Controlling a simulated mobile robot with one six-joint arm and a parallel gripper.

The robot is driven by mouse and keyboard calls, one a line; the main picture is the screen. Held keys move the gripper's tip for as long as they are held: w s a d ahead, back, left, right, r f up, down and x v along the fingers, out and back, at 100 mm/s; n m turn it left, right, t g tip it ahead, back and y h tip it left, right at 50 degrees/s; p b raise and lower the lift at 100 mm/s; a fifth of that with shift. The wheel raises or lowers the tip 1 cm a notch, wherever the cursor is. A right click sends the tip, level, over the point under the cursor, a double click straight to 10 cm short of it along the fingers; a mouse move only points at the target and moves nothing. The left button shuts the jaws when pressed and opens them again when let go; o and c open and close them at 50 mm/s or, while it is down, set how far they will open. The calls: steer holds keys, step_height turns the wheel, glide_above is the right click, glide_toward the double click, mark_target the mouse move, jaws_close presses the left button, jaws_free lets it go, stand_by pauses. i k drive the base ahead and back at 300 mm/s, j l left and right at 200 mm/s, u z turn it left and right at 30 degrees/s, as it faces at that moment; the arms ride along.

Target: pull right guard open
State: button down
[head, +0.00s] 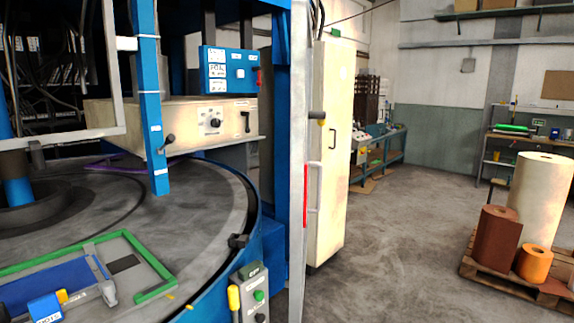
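A tall narrow pale metal upright (297,150) stands in the middle of the head view. It carries a red strip (305,195) and a pale bar handle (314,187). It looks like the right guard seen almost edge-on, so I cannot tell how far it stands open. Left of it is the blue machine with a round grey table (205,205), which shows uncovered from here. My gripper is not in view.
A control box (250,290) with a yellow lever and a green button is at the table's front. A cream cabinet (331,150) stands just behind the upright. Grey floor (400,235) is clear to the right. A pallet (510,280) with rolls is at the far right.

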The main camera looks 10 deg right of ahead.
mark_target(303, 39)
steer(key=i+l, duration=0.15)
steer(key=l, duration=0.15)
steer(key=i+l+u, duration=0.1)
steer(key=l, duration=0.25)
steer(key=i+l, duration=0.15)
steer(key=l, duration=0.15)
steer(key=i+l, duration=0.1)
steer(key=l, duration=0.25)
steer(key=i+l+u, duration=0.1)
steer(key=l, duration=0.25)
steer(key=i+l+u, duration=0.1)
steer(key=i+u, duration=0.3)
steer(key=k, duration=0.1)
